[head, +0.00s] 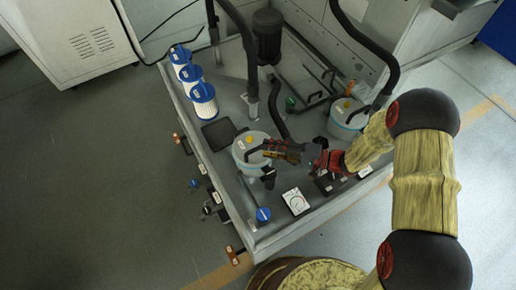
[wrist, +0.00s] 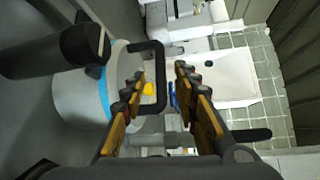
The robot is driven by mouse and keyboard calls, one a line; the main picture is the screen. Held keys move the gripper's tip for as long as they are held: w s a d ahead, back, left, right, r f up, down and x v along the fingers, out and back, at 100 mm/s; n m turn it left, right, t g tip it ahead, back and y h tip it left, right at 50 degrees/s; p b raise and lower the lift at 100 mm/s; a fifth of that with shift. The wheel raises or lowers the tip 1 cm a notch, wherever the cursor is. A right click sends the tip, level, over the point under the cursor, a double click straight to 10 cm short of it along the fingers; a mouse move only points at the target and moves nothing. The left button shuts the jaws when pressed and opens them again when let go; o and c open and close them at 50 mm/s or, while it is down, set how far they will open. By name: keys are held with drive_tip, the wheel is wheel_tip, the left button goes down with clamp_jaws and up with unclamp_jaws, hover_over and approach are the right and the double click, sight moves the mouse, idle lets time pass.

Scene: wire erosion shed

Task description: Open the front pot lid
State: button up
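The front pot (head: 248,161) is a pale cylinder with a light lid (head: 243,144), a yellow knob and a black handle (head: 256,150). The lid appears to sit closed on it. In the wrist view the pot (wrist: 80,100) lies at left with a blue band near its rim. Its black handle (wrist: 161,75) stands out as a squared loop. My gripper (head: 270,149) is at the right side of the lid, beside the handle. In the wrist view my gripper (wrist: 160,74) is open, with the handle's outer bar between the fingers and gaps visible.
A second similar pot (head: 345,122) stands behind at right, close to my arm. White filter cartridges with blue caps (head: 203,100) line the left edge. A black pipe (head: 250,60) rises behind the front pot. A gauge (head: 296,201) and blue knob (head: 263,214) sit in front.

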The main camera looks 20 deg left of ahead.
sight(258, 147)
drive_tip(key=shift+s+a+f+b, duration=0.1)
drive_tip(key=shift+a+b, duration=0.05)
drive_tip(key=shift+a, duration=0.65)
drive_tip(key=shift+s+a+f+b, duration=0.1)
drive_tip(key=shift+a+f+b, duration=0.1)
drive_tip(key=shift+a, duration=0.55)
drive_tip(key=shift+s+a+f+b, duration=0.1)
drive_tip(key=shift+a+b, duration=0.05)
drive_tip(key=shift+a, duration=0.65)
drive_tip(key=c, duration=0.4)
drive_tip(key=c, duration=0.3)
clamp_jaws()
